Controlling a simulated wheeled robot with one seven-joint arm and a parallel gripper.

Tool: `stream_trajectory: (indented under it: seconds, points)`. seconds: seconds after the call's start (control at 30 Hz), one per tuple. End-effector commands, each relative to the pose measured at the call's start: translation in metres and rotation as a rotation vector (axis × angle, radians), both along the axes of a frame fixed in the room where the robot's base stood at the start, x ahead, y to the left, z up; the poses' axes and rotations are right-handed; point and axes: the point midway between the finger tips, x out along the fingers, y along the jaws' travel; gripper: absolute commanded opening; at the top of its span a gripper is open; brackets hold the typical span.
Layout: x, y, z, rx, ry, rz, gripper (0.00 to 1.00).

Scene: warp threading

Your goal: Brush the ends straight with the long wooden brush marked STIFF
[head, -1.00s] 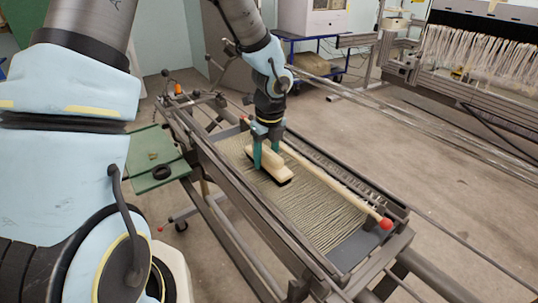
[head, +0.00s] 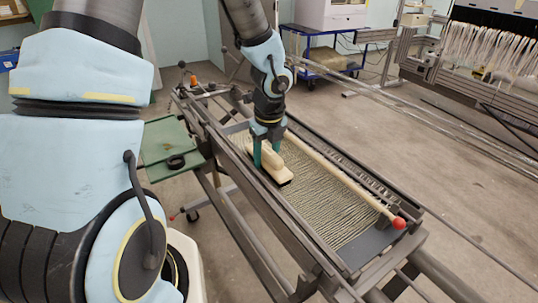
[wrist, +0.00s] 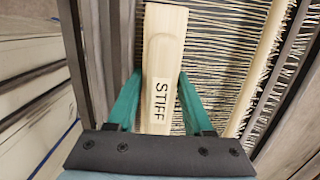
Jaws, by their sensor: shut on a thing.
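The long wooden brush (head: 267,165) is pale, with dark bristles underneath. In the wrist view the brush (wrist: 166,60) carries the word STIFF on its back, facing me. My gripper (head: 266,152) has green fingers shut on the brush, one on each side; the fingers (wrist: 155,100) also show in the wrist view. The brush is over the warp ends (head: 325,205), which lie in a frame as many near-parallel beige threads. The bristle contact is hidden, so I cannot tell whether they touch the threads. In the wrist view, loose frayed ends (wrist: 270,90) show at right.
A pale wooden rod with a red end knob (head: 398,223) runs along the frame's right side. A green side tray (head: 165,150) holding a dark ring (head: 176,162) is at left. Dark metal rails (head: 290,240) border the threads. A blue cart (head: 320,50) stands behind.

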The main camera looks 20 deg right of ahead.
Motion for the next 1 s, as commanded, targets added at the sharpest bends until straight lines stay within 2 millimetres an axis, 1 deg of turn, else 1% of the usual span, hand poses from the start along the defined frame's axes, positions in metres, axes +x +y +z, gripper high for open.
stream_trajectory:
  seconds: [0.03, 0.17, 0.27, 0.5, 0.6, 0.67, 1.0]
  points:
    - [-0.005, 0.012, -0.007, 0.027, 0.017, 0.009, 0.00]
    - [-0.004, 0.012, -0.006, 0.028, 0.018, 0.011, 0.00]
    - [-0.004, 0.012, 0.001, 0.028, 0.017, 0.011, 0.00]
    - [-0.003, 0.011, 0.033, 0.025, 0.013, 0.010, 0.00]
    - [-0.003, 0.008, 0.034, 0.021, 0.011, 0.008, 0.00]
    - [-0.001, 0.002, 0.032, 0.019, 0.011, 0.006, 0.00]
    - [0.017, -0.063, 0.018, 0.015, 0.008, 0.002, 0.00]
